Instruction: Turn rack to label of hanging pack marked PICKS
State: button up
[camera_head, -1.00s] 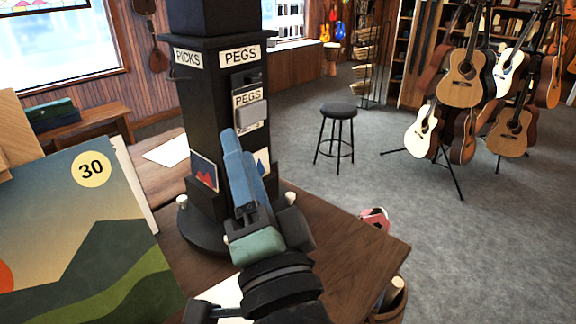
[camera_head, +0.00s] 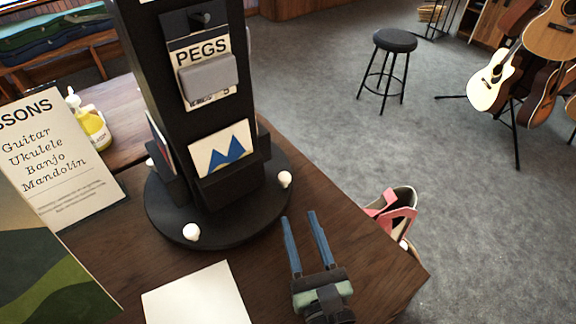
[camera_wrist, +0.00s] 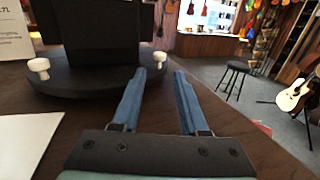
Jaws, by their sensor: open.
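The black rack (camera_head: 190,130) stands on the wooden table, on a round base (camera_head: 232,222) with white knobs, one at the front (camera_head: 191,232) and one at the right (camera_head: 285,179). The hanging pack marked PEGS (camera_head: 205,78) is on the face turned toward me. A card with a blue shape (camera_head: 222,150) sits below it. No PICKS label or pack shows in either current view. My gripper (camera_head: 299,217) is open and empty, low over the table right of the base. In the wrist view, its blue fingers (camera_wrist: 157,75) are apart, with the base (camera_wrist: 90,80) at left.
A lessons sign (camera_head: 65,155) and a yellow bottle (camera_head: 92,125) stand left of the rack. A white sheet (camera_head: 195,297) lies in front. A pink item (camera_head: 395,215) is beyond the table's right edge. A stool (camera_head: 390,62) stands on the floor.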

aim_at(286, 181)
jog(key=p+x, duration=0.2)
jog(key=x, duration=0.9)
jog(key=shift+w+a, duration=0.2)
jog(key=shift+w, duration=0.05)
grip_shut()
dwell(0.9)
